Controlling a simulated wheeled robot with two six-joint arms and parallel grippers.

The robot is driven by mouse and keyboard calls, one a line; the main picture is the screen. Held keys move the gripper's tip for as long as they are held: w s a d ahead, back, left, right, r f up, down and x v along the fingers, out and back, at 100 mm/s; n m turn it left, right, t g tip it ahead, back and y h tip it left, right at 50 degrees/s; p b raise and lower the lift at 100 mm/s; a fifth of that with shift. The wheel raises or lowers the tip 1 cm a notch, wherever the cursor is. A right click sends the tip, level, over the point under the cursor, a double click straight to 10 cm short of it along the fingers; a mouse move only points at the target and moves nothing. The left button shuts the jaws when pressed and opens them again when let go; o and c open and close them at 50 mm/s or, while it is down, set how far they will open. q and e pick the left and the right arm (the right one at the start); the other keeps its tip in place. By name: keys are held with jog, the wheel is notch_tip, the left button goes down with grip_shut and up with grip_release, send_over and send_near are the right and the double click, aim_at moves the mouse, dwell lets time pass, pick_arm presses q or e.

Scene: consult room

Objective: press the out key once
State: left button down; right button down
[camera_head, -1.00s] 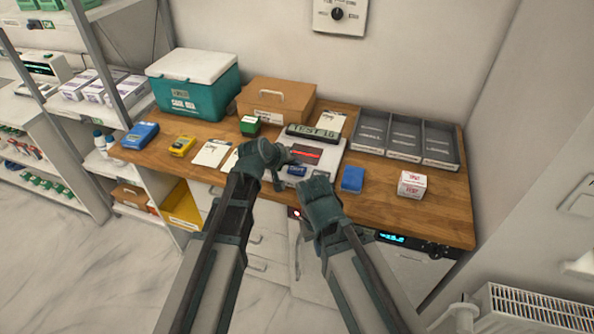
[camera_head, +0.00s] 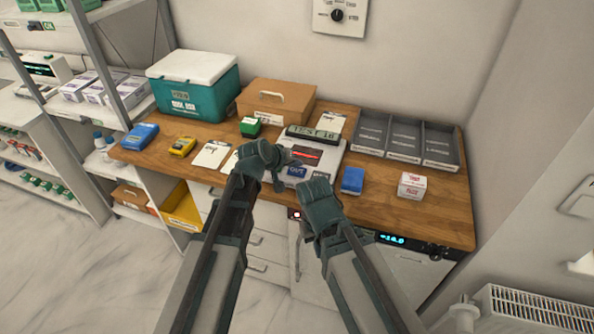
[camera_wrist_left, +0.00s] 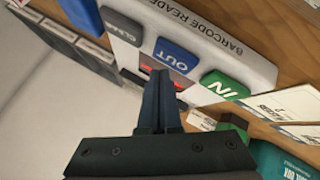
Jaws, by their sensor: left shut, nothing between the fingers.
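The barcode reader (camera_head: 329,150) is a pale box on the wooden counter, with a display reading TEST 16 and a dark window with a red line. Its blue OUT key (camera_head: 297,171) shows on the near side. In the left wrist view the OUT key (camera_wrist_left: 175,54) lies between the green IN key (camera_wrist_left: 223,85) and the grey CLEAR key (camera_wrist_left: 121,27). My left gripper (camera_head: 281,168) is shut and empty at the reader's left side. In the wrist view its fingertips (camera_wrist_left: 160,76) appear close to the OUT key; contact cannot be told. My right gripper (camera_head: 318,202) is in front of the reader, its fingers unclear.
A blue box (camera_head: 352,180) and a white box (camera_head: 411,185) stand right of the reader. A grey divided tray (camera_head: 405,158) is behind them. A green box (camera_head: 250,126), papers (camera_head: 210,154) and a yellow device (camera_head: 182,146) are to the left. A cardboard box (camera_head: 277,105) is behind.

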aim_at(295, 173)
dwell(0.7)
pick_arm(q)
jog(key=shift+f+b, duration=0.4)
jog(key=shift+f+b, duration=0.55)
dwell(0.6)
jog(key=shift+r, duration=0.2)
jog(key=shift+r+p, duration=0.75)
jog(key=shift+p, duration=0.2)
notch_tip(295, 173, up, 5)
jog(key=p, duration=0.5)
jog(key=shift+r, duration=0.1)
